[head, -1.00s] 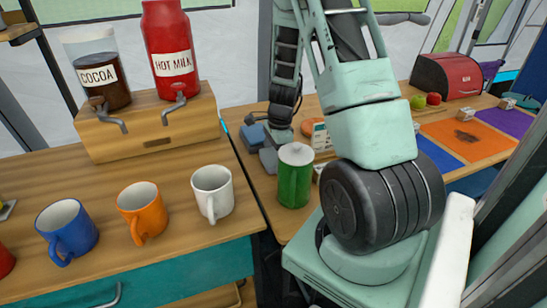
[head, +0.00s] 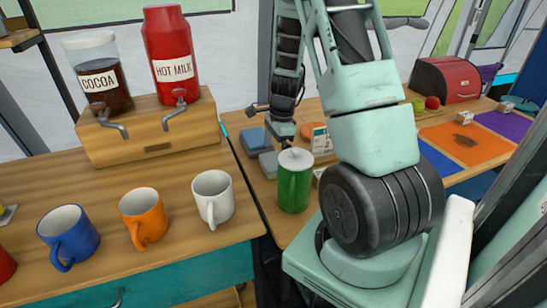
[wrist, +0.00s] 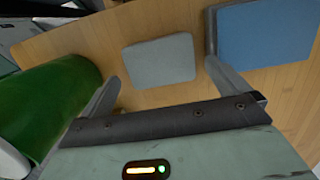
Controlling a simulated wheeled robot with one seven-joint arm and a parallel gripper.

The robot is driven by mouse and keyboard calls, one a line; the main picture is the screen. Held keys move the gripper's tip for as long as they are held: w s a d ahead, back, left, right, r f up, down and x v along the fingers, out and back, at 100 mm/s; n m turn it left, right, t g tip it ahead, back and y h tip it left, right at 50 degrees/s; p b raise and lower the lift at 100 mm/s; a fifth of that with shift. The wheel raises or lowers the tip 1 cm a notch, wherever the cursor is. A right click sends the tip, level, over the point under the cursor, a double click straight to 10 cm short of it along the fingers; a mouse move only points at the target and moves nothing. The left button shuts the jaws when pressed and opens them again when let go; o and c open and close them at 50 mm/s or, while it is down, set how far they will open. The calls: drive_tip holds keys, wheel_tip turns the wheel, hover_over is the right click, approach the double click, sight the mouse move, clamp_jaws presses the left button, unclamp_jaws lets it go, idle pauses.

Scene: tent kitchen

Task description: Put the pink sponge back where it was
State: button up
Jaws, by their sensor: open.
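I see no pink sponge in either view. My gripper (head: 282,144) is open and empty above the right-hand counter, just behind the green canister. In the wrist view my gripper (wrist: 162,72) has its fingers spread wide. A flat grey pad (wrist: 160,57) lies on the wood beyond and between the fingertips. A larger blue block or pad (wrist: 265,32) lies to its right, past the right finger. In the head view the grey pad (head: 268,166) and the blue pad (head: 254,139) lie left of my gripper.
The green canister (head: 295,185) stands close to my gripper and also shows at left in the wrist view (wrist: 50,105). A small card (head: 320,140) and a round orange thing (head: 308,128) are behind it. Mugs (head: 212,198) stand on the left counter.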

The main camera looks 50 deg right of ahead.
wheel_tip(320, 180, up, 8)
drive_tip(key=d+p, duration=0.1)
drive_tip(key=shift+s, duration=0.35)
idle(0.3)
